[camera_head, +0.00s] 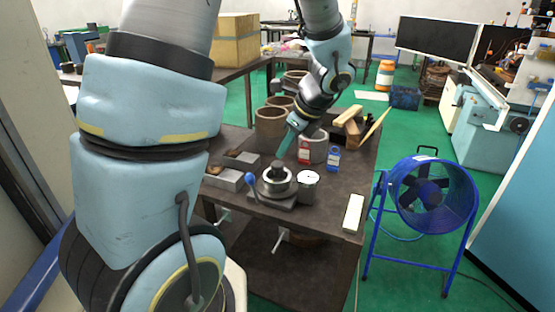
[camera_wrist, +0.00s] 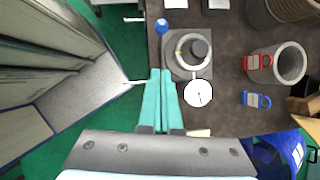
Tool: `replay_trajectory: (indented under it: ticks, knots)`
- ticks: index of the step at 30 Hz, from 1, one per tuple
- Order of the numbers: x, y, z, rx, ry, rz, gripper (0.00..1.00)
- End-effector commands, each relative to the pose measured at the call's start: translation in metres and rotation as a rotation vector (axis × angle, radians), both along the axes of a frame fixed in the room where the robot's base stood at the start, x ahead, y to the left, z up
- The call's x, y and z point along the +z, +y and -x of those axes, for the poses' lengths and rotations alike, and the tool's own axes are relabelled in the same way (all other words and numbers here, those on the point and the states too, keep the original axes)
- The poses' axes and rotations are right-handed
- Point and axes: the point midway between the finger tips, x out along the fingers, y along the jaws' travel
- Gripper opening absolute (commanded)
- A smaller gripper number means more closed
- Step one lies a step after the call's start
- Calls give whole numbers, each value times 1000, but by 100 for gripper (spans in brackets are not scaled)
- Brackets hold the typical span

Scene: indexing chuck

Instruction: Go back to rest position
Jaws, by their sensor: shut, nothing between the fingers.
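My gripper (camera_head: 284,147) is shut and empty, held above the dark table near the indexing chuck. In the wrist view its two teal fingers (camera_wrist: 161,78) lie together, pointing toward the chuck's left side. The chuck (camera_head: 276,182) is a round metal body on a square base with a dark cylinder on top and a blue-knobbed lever (camera_head: 250,178) at its left. The chuck also shows in the wrist view (camera_wrist: 180,68). A white-faced dial gauge (camera_head: 309,178) stands right beside the chuck. I cannot see any contact between the fingers and the chuck.
On the dark table (camera_head: 325,212) stand a ribbed metal cylinder (camera_head: 319,149), red (camera_head: 304,153) and blue (camera_head: 333,158) padlock-like items, grey blocks (camera_head: 224,179), a white bar (camera_head: 353,212) and wooden pieces (camera_head: 347,116). A blue fan (camera_head: 433,194) stands right of the table on the green floor.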

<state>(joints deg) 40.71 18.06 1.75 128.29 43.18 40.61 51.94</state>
Motion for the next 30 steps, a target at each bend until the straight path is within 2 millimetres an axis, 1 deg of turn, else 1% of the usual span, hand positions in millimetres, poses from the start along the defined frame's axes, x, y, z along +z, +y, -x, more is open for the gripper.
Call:
replay_trajectory:
  ticks: [3,12,14,16,17,20,21,23,24,26,27,30]
  knots:
    - [5,-2,2,-1,0,0,0]
    - [5,-2,2,0,0,0,0]
    - [5,1,3,20,-1,9,0]
    - [4,11,6,105,-3,45,0]
    - [4,18,8,167,-5,71,0]
    - [2,48,21,478,-28,198,0]
    - [1,61,28,639,-41,259,0]
    - [0,79,38,892,-68,351,0]
    - [0,90,44,1060,-88,407,0]
    - [0,104,53,1298,-120,485,0]
    - [0,112,58,1445,-142,531,0]
    - [1,127,66,1746,-191,619,0]
